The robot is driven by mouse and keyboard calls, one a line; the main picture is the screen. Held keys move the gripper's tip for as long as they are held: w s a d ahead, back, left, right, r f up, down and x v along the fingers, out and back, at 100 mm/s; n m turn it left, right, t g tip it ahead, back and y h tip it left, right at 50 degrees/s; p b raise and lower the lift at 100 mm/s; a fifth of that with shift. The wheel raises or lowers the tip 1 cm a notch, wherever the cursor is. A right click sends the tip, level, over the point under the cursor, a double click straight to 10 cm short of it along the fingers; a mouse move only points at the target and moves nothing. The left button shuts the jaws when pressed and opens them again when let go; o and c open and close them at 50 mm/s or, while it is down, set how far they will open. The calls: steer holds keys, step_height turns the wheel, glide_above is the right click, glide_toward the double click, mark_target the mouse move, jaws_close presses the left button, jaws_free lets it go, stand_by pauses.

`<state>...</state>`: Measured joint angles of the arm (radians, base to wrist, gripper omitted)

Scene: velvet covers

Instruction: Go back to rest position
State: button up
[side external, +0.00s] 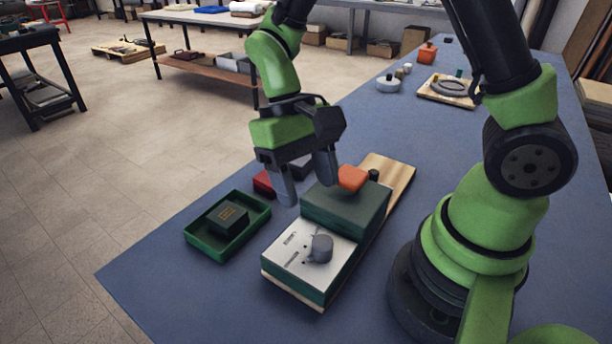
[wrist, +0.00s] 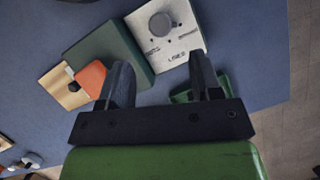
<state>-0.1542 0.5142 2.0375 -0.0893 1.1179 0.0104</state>
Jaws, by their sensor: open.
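My gripper (side external: 305,186) is open and empty. It hangs above the table beside the green box with a white labelled panel and a grey knob (side external: 321,248). In the wrist view the two fingers of my gripper (wrist: 158,75) stand apart, with the green box (wrist: 112,48) and its white panel (wrist: 165,32) beyond them. An orange block (side external: 352,178) sits at the back of the box, partly behind a finger in the side view; it also shows in the wrist view (wrist: 91,78).
A green tray (side external: 212,257) holding a dark green box (side external: 228,216) lies to the left. A red item (side external: 264,183) sits behind my gripper. A wooden board (side external: 400,172) lies under the box. Farther back are a white pot (side external: 388,85) and a board with a grey ring (side external: 452,88).

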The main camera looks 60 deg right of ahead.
steer(key=shift+r, duration=0.15)
steer(key=s+d+r+t, duration=0.1)
steer(key=s+r+t, duration=0.2)
steer(key=r+t, duration=0.2)
steer(key=s+d+r+t, duration=0.2)
steer(key=s+r+t, duration=0.2)
steer(key=r, duration=0.6)
steer(key=shift+s+d+r+t+y, duration=0.2)
steer(key=shift+d+t+y, duration=0.1)
steer(key=shift+t, duration=0.9)
stand_by(0.4)
